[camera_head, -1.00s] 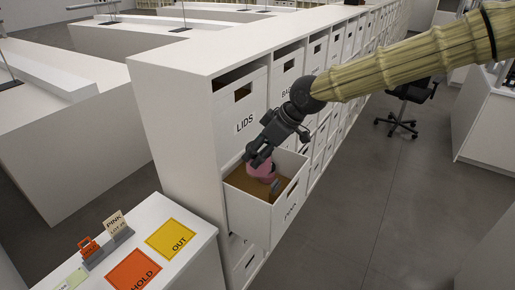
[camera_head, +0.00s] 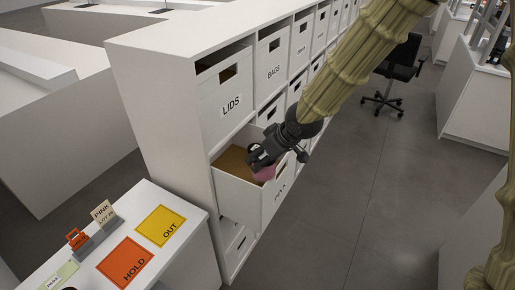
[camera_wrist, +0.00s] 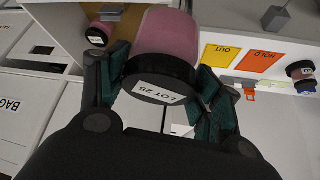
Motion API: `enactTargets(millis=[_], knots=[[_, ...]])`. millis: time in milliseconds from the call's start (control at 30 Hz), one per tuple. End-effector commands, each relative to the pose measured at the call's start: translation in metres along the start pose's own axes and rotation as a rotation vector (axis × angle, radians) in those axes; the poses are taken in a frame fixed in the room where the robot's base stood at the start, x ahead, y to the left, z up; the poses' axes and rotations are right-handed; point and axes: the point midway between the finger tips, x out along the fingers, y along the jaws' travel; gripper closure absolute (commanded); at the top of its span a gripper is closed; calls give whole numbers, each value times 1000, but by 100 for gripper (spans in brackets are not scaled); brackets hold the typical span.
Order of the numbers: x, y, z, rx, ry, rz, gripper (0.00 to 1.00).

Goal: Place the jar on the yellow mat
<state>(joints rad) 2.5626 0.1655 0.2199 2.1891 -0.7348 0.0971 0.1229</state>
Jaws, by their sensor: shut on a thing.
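My gripper (camera_head: 262,160) is shut on a pink jar (camera_head: 264,174) with a dark lid, over the open drawer's front edge in the head view. In the wrist view the held jar (camera_wrist: 167,38) sits between the fingers, its lid toward the camera with a "LOT 25" label. The yellow mat (camera_head: 152,220), marked "OUT", lies bare on the white table at lower left, apart from the gripper. It also shows in the wrist view (camera_wrist: 212,62).
The open drawer (camera_head: 240,190) holds another pink jar with a black lid (camera_wrist: 97,36). An orange "HOLD" mat (camera_head: 112,262) lies beside the yellow one. A "PINK LOT 25" card (camera_head: 103,211) stands behind them. A dark-lidded jar (camera_wrist: 301,71) stands near the orange mat.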

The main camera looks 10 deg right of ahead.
Motion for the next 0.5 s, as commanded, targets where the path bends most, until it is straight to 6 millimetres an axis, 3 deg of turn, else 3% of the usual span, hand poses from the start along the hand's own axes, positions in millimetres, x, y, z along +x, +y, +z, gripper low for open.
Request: enactTargets(millis=[500], knots=[[40, 27, 72, 316, -3, 203, 63]])
